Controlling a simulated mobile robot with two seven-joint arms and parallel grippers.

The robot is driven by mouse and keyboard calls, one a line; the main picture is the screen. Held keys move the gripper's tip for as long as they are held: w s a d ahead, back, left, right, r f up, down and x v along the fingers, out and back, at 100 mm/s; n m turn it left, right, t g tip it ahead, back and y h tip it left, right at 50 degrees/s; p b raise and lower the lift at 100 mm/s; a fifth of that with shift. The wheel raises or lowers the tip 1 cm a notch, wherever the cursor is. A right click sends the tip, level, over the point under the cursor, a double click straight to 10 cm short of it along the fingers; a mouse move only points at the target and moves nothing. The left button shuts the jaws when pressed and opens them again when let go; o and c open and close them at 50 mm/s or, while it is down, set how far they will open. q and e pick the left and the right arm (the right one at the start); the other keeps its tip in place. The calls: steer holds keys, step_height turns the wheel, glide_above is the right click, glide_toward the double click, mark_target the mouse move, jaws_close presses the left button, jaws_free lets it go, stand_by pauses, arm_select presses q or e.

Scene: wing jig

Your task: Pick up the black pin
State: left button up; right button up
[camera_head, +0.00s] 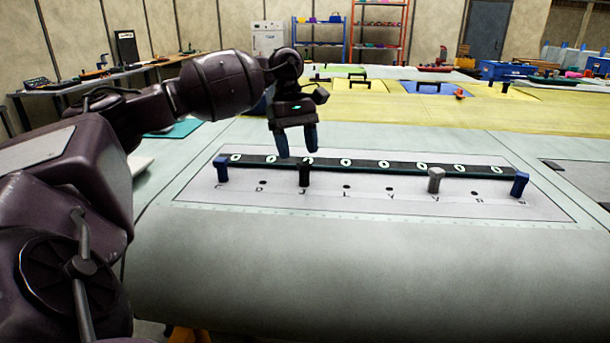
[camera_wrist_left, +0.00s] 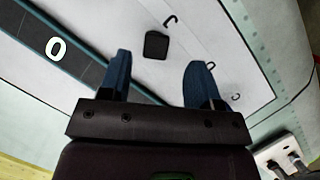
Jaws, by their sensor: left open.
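The black pin (camera_head: 304,174) stands upright on the light panel, in front of the dark strip, near the letter J. The left wrist view shows a black block (camera_wrist_left: 155,45), which looks like this pin from above, just ahead of the gap between my fingers. My left gripper (camera_head: 296,153) hangs above and slightly left of the pin, its blue fingers pointing down. In the wrist view the same gripper (camera_wrist_left: 158,72) is open with nothing between its fingers. My right gripper is out of view.
A grey pin (camera_head: 436,180) stands further right along the dark strip (camera_head: 375,166). The panel surface in front is clear. Yellow mats lie behind.

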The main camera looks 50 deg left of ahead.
mark_target(304, 163)
arm_select(q)
steer(key=shift+d+x, duration=0.1)
steer(key=shift+x, duration=1.45)
steer(key=shift+d+x, duration=0.15)
steer(key=shift+x, duration=1.4)
steer(key=shift+w+r, duration=0.15)
steer(key=shift+c, duration=0.4)
steer(key=c, duration=0.9)
steer(key=shift+c, duration=0.2)
steer(key=shift+r, duration=0.1)
step_height(304, 163, up, 20)
steer(key=shift+p, duration=0.4)
